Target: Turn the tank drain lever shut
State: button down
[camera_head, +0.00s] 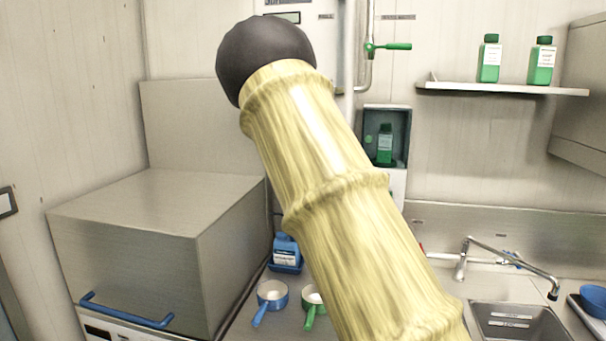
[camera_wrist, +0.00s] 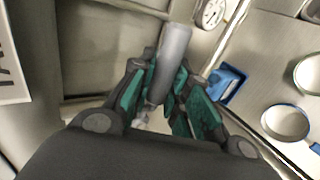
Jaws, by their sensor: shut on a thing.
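In the wrist view a grey lever (camera_wrist: 175,50) points up and away between the fingers of my gripper (camera_wrist: 167,82). I take it to be the tank drain lever. My gripper's dark and teal fingers are shut on it. The lever's lower part runs down between the fingers to a small metal piece, mostly hidden by my gripper. A white sign (camera_wrist: 10,60) with large dark letters, cut off by the frame, stands at the left. In the head view my padded yellow arm hides my gripper and the lever.
A round gauge (camera_wrist: 210,13) is beyond the lever. A blue container (camera_wrist: 228,83) and pans (camera_wrist: 286,122) lie to its right. The head view shows a steel box (camera_head: 150,240) at left, a green-handled valve (camera_head: 390,46) on a pipe, a bottle shelf (camera_head: 505,89) and a sink (camera_head: 515,322).

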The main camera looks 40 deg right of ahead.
jog(key=c, duration=1.3)
grip_release()
jog(key=shift+a, duration=0.1)
jog(key=shift+c, duration=0.2)
jog(key=shift+r, duration=0.1)
jog(key=v, duration=1.2)
